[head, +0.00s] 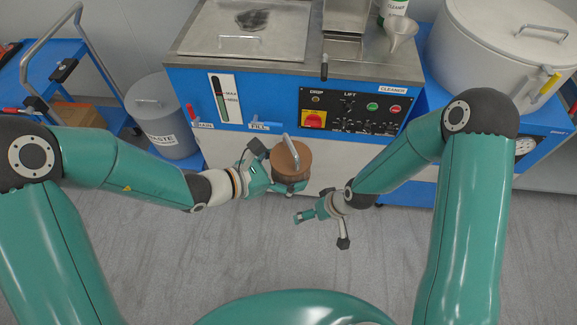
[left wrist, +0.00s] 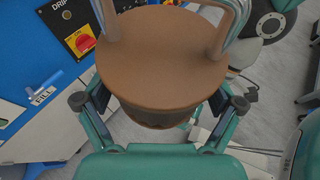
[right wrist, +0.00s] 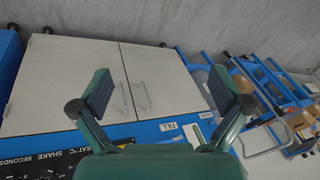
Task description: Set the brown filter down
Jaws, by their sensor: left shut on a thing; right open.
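The brown filter (head: 291,163) is a round brown-topped piece with a metal loop handle, held in front of the blue machine, above the floor. My left gripper (head: 274,177) is shut on its side. In the left wrist view the filter (left wrist: 160,65) fills the space between the two fingers (left wrist: 160,118), its flat brown top and handle facing the camera. The filter's lower part is mostly hidden. My right gripper (head: 320,221) is open and empty, to the right of and below the filter in the head view; its spread fingers (right wrist: 160,100) also show in the right wrist view.
The blue machine (head: 237,91) has a control panel (head: 360,110), a steel lid (head: 246,34) and a funnel (head: 401,36) on top. A grey waste bin (head: 160,122) stands left, a large lidded pot (head: 500,45) right. The grey floor (head: 245,255) in front is open.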

